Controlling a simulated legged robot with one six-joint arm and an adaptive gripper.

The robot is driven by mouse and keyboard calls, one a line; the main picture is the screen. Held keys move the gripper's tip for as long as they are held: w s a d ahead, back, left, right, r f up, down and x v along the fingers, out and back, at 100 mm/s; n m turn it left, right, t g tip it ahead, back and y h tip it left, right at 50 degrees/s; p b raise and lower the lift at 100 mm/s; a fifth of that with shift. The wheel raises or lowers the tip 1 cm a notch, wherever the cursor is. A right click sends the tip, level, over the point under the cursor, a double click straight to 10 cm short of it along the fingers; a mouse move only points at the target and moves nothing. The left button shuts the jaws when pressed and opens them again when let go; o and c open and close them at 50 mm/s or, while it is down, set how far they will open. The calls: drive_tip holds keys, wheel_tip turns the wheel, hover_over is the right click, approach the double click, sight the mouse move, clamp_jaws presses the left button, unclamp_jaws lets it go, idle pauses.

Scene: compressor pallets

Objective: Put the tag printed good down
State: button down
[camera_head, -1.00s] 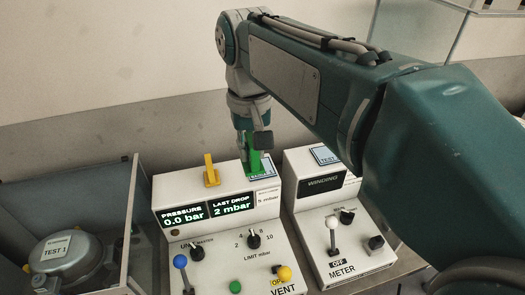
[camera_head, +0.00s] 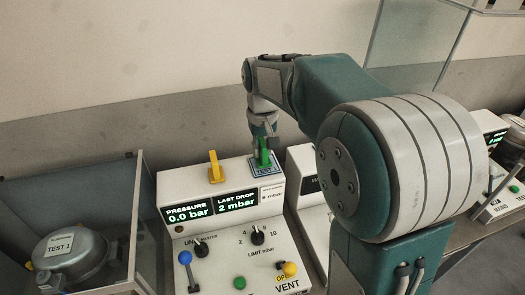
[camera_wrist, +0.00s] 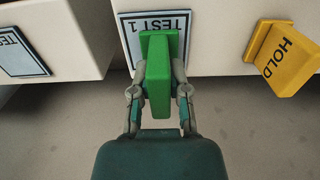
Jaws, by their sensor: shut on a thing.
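My gripper (camera_head: 264,137) is shut on a green tag (camera_head: 264,155), with a finger on each side of it in the wrist view. The tag (camera_wrist: 159,72) is upright, at the TEST 1 label (camera_wrist: 128,24) on top of the white pressure panel (camera_head: 185,190). No print on the green tag can be read from here. I cannot tell whether its foot touches the panel. A yellow tag printed HOLD (camera_wrist: 284,57) stands on the same panel, to the left of the green one in the head view (camera_head: 215,167).
A grey compressor labelled TEST 1 (camera_head: 70,255) sits in a clear-walled enclosure at left. The panel front has a blue lever (camera_head: 185,258), knobs and a yellow vent lever (camera_head: 289,269). The meter panel (camera_head: 302,160) on the right is mostly behind my arm.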

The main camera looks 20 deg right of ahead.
drive_tip(key=shift+f, duration=0.45)
drive_tip(key=shift+d+f, duration=0.15)
drive_tip(key=shift+d, duration=0.2)
drive_tip(key=c, duration=0.6)
unclamp_jaws()
drive_tip(key=shift+a, duration=0.15)
drive_tip(key=shift+a, duration=0.1)
